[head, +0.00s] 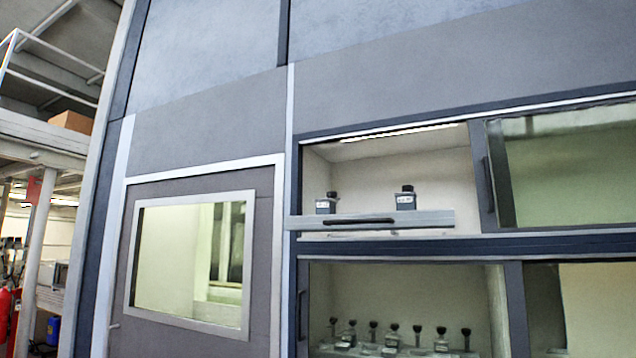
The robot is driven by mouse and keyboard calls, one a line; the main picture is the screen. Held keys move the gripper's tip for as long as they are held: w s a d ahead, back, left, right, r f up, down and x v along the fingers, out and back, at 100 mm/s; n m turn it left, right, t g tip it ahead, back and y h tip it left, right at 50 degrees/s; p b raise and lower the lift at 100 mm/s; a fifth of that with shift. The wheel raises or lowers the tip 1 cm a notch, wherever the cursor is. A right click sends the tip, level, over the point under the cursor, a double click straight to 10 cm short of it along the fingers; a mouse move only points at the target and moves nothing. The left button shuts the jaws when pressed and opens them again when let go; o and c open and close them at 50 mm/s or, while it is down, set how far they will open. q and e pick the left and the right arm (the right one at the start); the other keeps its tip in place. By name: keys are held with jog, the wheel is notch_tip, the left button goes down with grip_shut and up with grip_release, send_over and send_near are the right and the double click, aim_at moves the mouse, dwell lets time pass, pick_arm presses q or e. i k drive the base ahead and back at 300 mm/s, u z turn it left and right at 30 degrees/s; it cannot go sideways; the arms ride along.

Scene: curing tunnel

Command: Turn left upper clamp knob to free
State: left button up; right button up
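Two small clamps show in the open upper bay of the dark grey tunnel wall. The left upper clamp knob (331,195) is a small black knob on top of a grey block (325,206) with a pale label. The right upper clamp (406,200) looks alike and has a black knob as well. Both rise behind a light grey bar with a black handle (360,221), which hides their bases. The knob's turn position is too small to tell. Neither of my grippers is in view.
A sliding glass panel (570,165) covers the upper bay's right side. The lower bay (400,290) holds several black-knobbed clamps. A windowed door (190,345) stands left of the bays. Shelving, a red extinguisher (4,310) and a cardboard box (72,122) are at far left.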

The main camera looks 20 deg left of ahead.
aim_at(332, 193)
jog(key=z, duration=0.25)
jog(key=i, duration=1.05)
jog(key=u, duration=0.55)
